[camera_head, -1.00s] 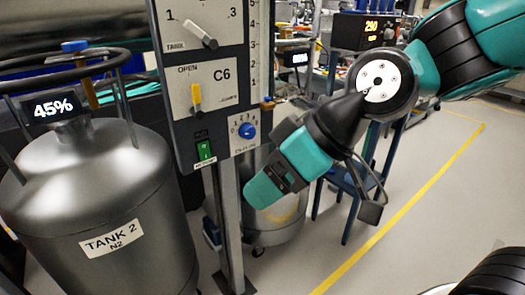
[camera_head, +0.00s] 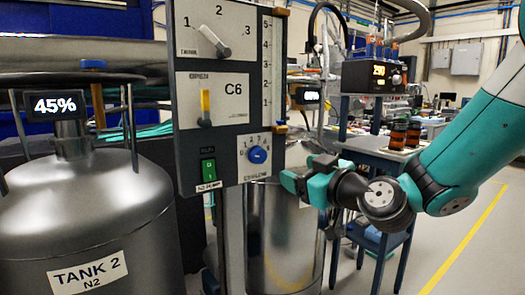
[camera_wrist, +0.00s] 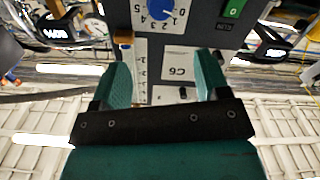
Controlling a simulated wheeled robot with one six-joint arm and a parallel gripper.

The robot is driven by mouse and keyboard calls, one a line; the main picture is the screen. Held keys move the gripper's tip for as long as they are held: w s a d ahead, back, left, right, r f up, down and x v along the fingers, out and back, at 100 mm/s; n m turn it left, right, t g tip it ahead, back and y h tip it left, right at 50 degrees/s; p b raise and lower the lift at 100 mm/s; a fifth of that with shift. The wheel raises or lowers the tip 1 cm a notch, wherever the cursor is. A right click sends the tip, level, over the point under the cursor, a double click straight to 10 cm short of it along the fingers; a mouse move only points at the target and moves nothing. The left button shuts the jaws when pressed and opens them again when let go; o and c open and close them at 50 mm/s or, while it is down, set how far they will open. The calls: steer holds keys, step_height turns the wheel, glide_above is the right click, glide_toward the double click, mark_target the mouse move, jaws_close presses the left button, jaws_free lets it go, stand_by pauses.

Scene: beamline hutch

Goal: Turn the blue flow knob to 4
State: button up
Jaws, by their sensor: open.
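The blue flow knob (camera_head: 257,155) sits on a white scale plate low on the right of the grey control panel (camera_head: 218,170). Numbers are printed around it; I cannot tell which one it points to. In the wrist view the knob (camera_wrist: 160,9) is at the top edge, upside down and partly cut off. My gripper (camera_head: 284,179) is just right of and a little below the knob in the head view. In the wrist view my gripper (camera_wrist: 162,72) has its two fingers apart with nothing between them, clear of the knob.
Above the knob are a tank selector (camera_head: 215,44) and a yellow-handled switch (camera_head: 205,106). A green pump switch (camera_head: 208,171) is left of it. A steel tank (camera_head: 85,215) stands at the left. A blue cart (camera_head: 375,150) is behind my arm. Floor at right is open.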

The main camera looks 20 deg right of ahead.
mark_target(261, 156)
steer(key=p+x, duration=0.3)
steer(key=x, duration=0.1)
steer(key=p+x, duration=0.8)
steer(key=shift+w+a+r, duration=0.15)
steer(key=shift+w+r, duration=0.1)
steer(key=shift+w, duration=0.05)
steer(key=shift+w+a+f+p, duration=0.1)
steer(key=shift+w+a+p, duration=0.1)
steer(key=shift+w+p, duration=0.6)
steer(key=shift+w+a+f+p, duration=0.1)
steer(key=shift+w+f+p, duration=0.1)
steer(key=shift+p, duration=0.2)
steer(key=c, duration=0.9)
